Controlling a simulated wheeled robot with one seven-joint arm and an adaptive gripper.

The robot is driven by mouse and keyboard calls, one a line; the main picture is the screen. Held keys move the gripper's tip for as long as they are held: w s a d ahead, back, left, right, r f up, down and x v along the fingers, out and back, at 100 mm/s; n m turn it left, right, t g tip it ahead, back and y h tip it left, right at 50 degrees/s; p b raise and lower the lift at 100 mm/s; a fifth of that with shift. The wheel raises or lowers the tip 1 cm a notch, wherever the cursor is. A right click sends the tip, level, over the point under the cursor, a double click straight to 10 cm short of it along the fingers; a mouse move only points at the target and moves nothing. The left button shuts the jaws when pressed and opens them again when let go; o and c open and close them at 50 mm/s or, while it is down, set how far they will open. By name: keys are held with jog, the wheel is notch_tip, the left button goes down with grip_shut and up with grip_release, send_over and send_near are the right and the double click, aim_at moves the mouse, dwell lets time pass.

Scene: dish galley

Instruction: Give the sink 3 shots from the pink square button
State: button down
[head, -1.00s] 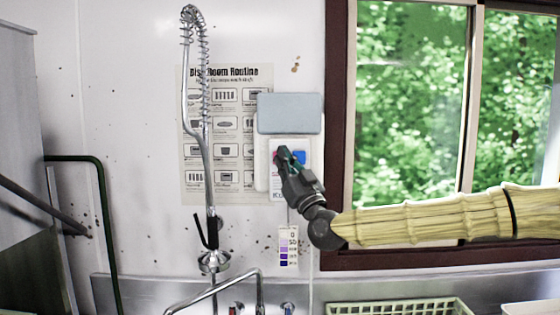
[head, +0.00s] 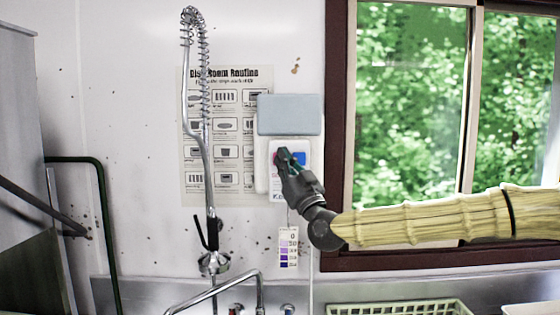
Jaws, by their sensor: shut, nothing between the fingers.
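A white dispenser box (head: 262,165) with a blue-grey cover (head: 290,114) is mounted on the wall left of the window. A blue button (head: 299,158) shows at its upper right. A small bit of the pink button (head: 274,156) shows at the left edge of my fingers; the rest is hidden behind them. My gripper (head: 282,156) is shut and empty, its tips over the pink button. I cannot tell whether they touch it. The sink itself is mostly below the view; its faucet (head: 262,290) shows at the bottom.
A tall spring-hose sprayer (head: 208,150) stands left of the dispenser, before a poster (head: 226,188). A colour strip chart (head: 289,248) hangs below the box. A pale green rack (head: 400,308) sits at the bottom right. A green pipe (head: 108,200) runs at left.

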jog(key=shift+w+f+b, duration=0.1)
jog(key=shift+w+b, duration=0.05)
jog(key=shift+b, duration=0.15)
dwell(0.4)
jog(key=shift+w, duration=0.25)
jog(key=shift+w+b, duration=0.5)
jog(key=shift+w, duration=0.3)
dwell(1.5)
jog(key=shift+s, duration=0.15)
jog(key=shift+s+b, duration=0.6)
jog(key=shift+s, duration=0.45)
jog(key=shift+b, duration=0.5)
